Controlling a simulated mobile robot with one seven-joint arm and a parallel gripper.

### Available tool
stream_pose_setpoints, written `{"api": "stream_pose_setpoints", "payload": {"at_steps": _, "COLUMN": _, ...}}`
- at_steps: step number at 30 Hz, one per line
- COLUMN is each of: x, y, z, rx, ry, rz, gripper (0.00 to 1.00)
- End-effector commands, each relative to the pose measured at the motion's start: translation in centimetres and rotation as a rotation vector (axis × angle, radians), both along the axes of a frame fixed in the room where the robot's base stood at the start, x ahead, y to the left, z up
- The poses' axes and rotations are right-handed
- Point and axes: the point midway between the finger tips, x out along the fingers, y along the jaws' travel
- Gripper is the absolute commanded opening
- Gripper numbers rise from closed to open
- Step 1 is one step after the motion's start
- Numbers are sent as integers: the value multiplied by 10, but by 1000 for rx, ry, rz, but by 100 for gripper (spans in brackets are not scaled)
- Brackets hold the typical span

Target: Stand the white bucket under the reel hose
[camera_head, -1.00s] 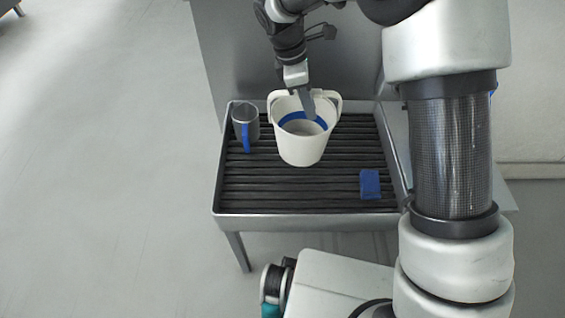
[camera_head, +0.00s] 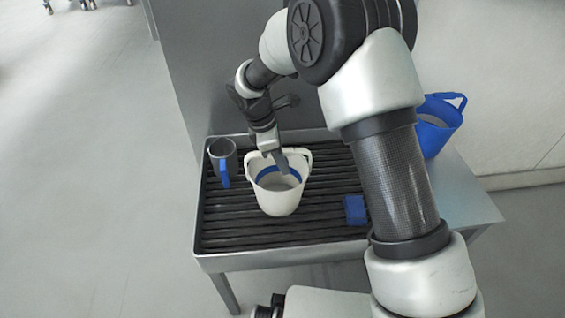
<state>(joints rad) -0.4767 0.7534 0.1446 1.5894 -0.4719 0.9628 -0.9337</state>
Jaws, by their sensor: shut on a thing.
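The white bucket (camera_head: 278,201) is upright over the dark slatted top of a metal stand (camera_head: 222,240). It has a blue band inside and lugs at its rim. My gripper (camera_head: 281,165) points down at the bucket's far rim and is shut on it. One finger shows inside the bucket; the other is hidden behind the wall. I cannot tell for sure whether the bucket's base touches the slats. I cannot make out a reel hose in this view.
A grey mug with a blue handle (camera_head: 223,160) stands left of the bucket. A blue sponge-like block (camera_head: 355,210) lies to its right. A blue bucket (camera_head: 436,128) stands on a side surface at right, partly behind my arm. A grey panel (camera_head: 205,70) rises behind the stand.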

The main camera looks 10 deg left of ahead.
Motion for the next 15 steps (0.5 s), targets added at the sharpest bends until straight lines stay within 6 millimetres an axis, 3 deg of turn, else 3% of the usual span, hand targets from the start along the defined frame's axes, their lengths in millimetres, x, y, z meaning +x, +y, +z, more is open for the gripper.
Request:
{"api": "stream_pose_setpoints", "payload": {"at_steps": 7, "x": 0, "y": 0, "z": -3, "rx": 0, "ry": 0, "rz": 0, "gripper": 0}}
{"api": "stream_pose_setpoints", "payload": {"at_steps": 8, "x": 0, "y": 0, "z": -2, "rx": 0, "ry": 0, "rz": 0, "gripper": 19}}
{"api": "stream_pose_setpoints", "payload": {"at_steps": 10, "x": 0, "y": 0, "z": -2, "rx": 0, "ry": 0, "rz": 0, "gripper": 30}}
{"api": "stream_pose_setpoints", "payload": {"at_steps": 15, "x": 0, "y": 0, "z": -2, "rx": 0, "ry": 0, "rz": 0, "gripper": 34}}
